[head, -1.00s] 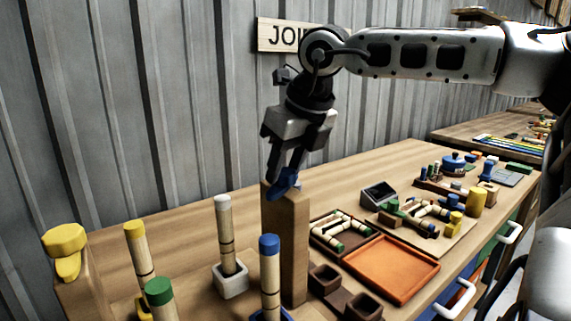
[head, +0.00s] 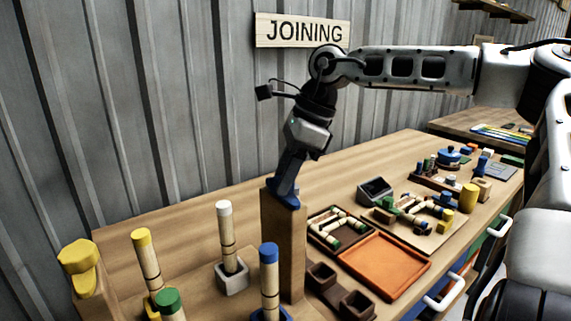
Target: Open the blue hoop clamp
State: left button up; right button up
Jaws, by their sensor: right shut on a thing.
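The blue hoop clamp (head: 286,199) sits on top of a wooden post (head: 283,245) that stands on the workbench. My right gripper (head: 285,188) reaches down onto it from above and is shut on the blue clamp. The fingers cover part of the clamp, so its exact opening is hidden. A yellow clamp (head: 78,256) sits on another post at the far left. My left gripper does not show.
Rods with white (head: 224,209), yellow (head: 141,236), green (head: 168,301) and blue (head: 268,252) tops stand near the post. An orange tray (head: 384,264), a dark tray of rod pieces (head: 338,231) and small brown boxes (head: 357,305) lie to its right. The bench behind the post is clear.

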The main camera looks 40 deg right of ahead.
jog(key=shift+w+r+n, duration=0.1)
jog(key=shift+n, duration=0.8)
jog(key=shift+g+p, duration=0.3)
jog(key=o, duration=1)
jog(key=v, duration=1.6)
jog(key=shift+d+b, duration=0.25)
jog(key=shift+b, duration=0.05)
jog(key=shift+f, duration=0.2)
